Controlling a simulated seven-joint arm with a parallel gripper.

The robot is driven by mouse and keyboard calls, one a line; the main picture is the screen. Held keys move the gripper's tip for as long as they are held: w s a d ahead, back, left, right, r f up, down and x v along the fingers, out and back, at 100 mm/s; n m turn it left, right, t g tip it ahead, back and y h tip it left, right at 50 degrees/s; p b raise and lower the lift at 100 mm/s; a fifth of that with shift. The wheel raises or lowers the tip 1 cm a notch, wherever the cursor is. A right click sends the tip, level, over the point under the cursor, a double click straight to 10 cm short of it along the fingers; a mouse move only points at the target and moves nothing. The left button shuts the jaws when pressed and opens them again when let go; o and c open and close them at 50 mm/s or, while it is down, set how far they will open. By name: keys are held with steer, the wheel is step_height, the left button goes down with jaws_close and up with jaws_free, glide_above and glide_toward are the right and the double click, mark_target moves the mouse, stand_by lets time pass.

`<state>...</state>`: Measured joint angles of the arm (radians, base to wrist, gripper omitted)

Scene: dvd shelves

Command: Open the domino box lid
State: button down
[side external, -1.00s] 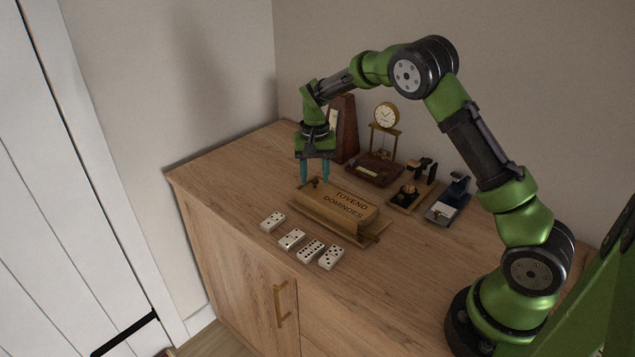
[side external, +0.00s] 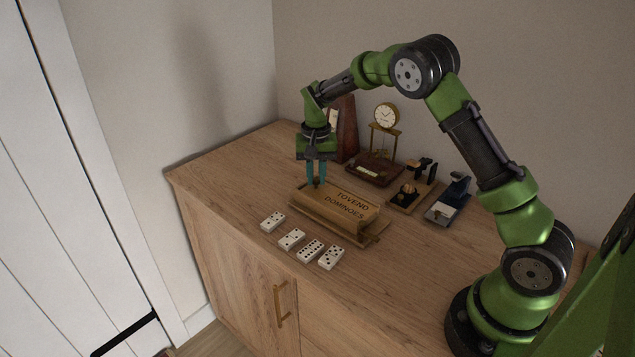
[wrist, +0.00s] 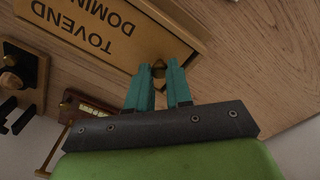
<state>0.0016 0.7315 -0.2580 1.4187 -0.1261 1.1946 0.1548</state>
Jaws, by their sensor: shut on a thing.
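The wooden domino box (side external: 345,208) sits on the cabinet top, its lid lettered "TOVEND DOMINOES". The lettered lid also shows upside down in the wrist view (wrist: 95,30). A small dark knob (wrist: 158,68) is at the lid's end nearest my gripper. My gripper (side external: 316,184) points straight down at the box's far-left end, with its teal fingers close together. In the wrist view the fingers (wrist: 166,66) are on either side of the knob, shut on it. The inside of the box is hidden by the lid.
Several white dominoes (side external: 292,239) lie in front of the box. Behind it stand a gold clock (side external: 386,117) on a wooden base, a wooden tray with small items (side external: 412,197) and a dark blue stand (side external: 448,200). The cabinet top (side external: 235,182) is clear at left.

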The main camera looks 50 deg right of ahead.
mark_target(350, 206)
steer(key=s, duration=1)
steer(key=shift+s, duration=0.4)
steer(key=c, duration=1)
jaws_free()
step_height(350, 206, up, 17)
